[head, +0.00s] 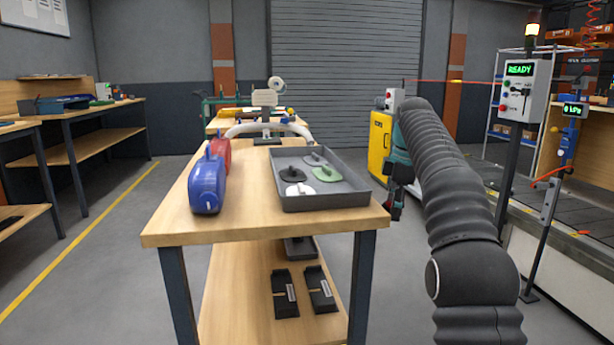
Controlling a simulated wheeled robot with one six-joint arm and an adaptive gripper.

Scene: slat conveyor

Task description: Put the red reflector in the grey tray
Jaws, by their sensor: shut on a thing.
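The grey tray (335,201) lies on the wooden bench top, near its right front corner. Several flat rounded pieces with raised knobs lie in it: a white one (300,190), a green one (327,174), and darker ones, one of them black (291,174). My gripper (395,211) is just right of the bench, beside the tray and outside it, pointing down. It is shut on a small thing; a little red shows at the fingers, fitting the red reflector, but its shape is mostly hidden. No red piece shows in the tray.
A blue container (207,185) and a red one (219,152) stand left of the tray. A curved white pipe (268,128) is behind it. Dark fixtures (285,293) lie on the lower shelf. A conveyor (585,215) is at the right.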

